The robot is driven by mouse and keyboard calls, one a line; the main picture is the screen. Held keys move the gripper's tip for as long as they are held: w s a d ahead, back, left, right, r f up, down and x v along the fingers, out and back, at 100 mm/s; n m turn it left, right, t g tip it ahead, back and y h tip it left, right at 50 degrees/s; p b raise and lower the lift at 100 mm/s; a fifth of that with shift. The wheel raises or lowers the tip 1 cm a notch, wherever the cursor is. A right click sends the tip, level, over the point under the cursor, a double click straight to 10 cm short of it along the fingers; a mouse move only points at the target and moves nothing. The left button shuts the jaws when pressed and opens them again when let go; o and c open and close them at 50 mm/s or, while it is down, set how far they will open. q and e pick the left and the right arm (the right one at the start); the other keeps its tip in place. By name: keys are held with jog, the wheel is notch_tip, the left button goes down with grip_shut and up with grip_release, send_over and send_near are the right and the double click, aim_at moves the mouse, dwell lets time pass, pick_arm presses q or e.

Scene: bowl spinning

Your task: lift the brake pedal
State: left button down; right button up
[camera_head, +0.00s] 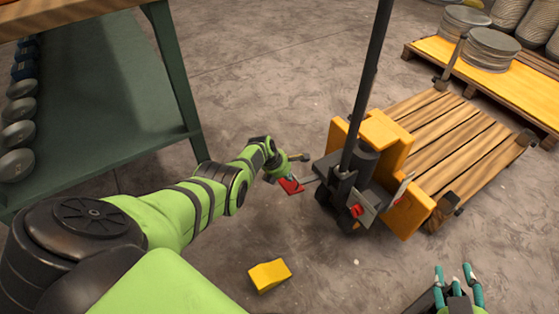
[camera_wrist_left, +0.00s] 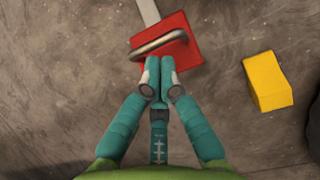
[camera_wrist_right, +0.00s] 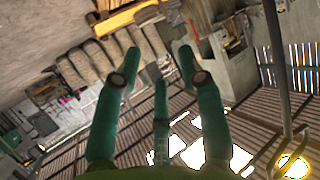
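The brake pedal (camera_head: 291,187) is a red plate on a grey arm at the near left side of the yellow pallet jack (camera_head: 408,207). In the left wrist view the red pedal (camera_wrist_left: 190,58) has a curved metal bar across it. My left gripper (camera_wrist_left: 161,66) has its fingertips together at the pedal's near edge, just below the bar. I cannot tell whether they touch or pinch it. In the head view the left gripper (camera_head: 292,170) is partly hidden by its own wrist. My right gripper (camera_head: 456,275) is open and empty, off to the right.
A yellow block (camera_head: 268,274) lies on the floor near the pedal. A wooden pallet (camera_head: 450,140) sits on the jack. A green shelf (camera_head: 100,100) with round weights stands at the left.

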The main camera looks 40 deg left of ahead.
pick_arm(q)
jog(key=shift+p+v, duration=1)
jog(key=shift+p, duration=0.05)
jog(key=shift+p+v, duration=0.85)
jog(key=shift+p, duration=0.1)
pick_arm(e)
jog(key=s+d+f+m+g+h, duration=0.1)
jog(key=s+d+f+g, duration=0.2)
jog(key=s+f+g, duration=0.3)
jog(key=s+d+f+g+h, duration=0.2)
jog(key=s+d+f+g, duration=0.15)
jog(key=s+f, duration=0.35)
pick_arm(q)
jog(key=shift+p+v, duration=2.3)
jog(key=shift+p, duration=0.35)
pick_arm(e)
notch_tip(320, 180, down, 14)
jog(key=s+g, duration=0.1)
jog(key=s, duration=0.1)
jog(key=shift+s+d, duration=0.15)
pick_arm(q)
jog(key=shift+w, duration=0.1)
pick_arm(e)
jog(key=shift+r, duration=0.1)
